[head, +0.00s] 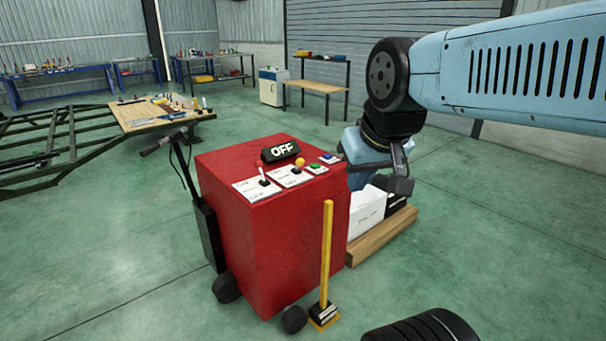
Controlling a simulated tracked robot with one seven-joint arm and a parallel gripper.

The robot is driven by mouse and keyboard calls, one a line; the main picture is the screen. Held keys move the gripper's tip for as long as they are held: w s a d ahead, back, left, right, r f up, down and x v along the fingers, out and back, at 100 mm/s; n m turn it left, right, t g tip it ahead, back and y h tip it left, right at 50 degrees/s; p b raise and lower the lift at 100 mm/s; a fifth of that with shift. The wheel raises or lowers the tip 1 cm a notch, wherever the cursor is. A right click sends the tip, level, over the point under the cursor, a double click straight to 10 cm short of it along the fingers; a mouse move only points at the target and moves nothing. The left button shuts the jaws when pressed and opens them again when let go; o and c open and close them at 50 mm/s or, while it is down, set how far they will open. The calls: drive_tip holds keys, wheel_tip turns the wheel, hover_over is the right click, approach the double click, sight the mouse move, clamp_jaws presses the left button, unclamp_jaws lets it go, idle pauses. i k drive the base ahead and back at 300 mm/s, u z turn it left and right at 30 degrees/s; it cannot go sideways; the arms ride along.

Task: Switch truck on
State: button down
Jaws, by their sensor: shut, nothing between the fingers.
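A red wheeled control box (262,235) stands in the middle of the head view. A black display (281,151) on its top reads OFF. On the top are a lever with a pale tip (263,176), a lever with a yellow knob (299,164), a green button (315,168) and a blue button (330,158). My gripper (400,187) hangs to the right of the box, apart from the levers and buttons. It appears small and dark, is shut and holds nothing; its fingertips are hard to make out.
A yellow upright handle (327,250) stands at the box's front right corner. A trailer frame (60,150) with a wooden board (155,113) is at left. Open green floor lies at right.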

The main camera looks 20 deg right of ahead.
sight(300, 162)
drive_tip(key=u, duration=0.45)
drive_tip(key=i, duration=1)
drive_tip(key=z, duration=0.35)
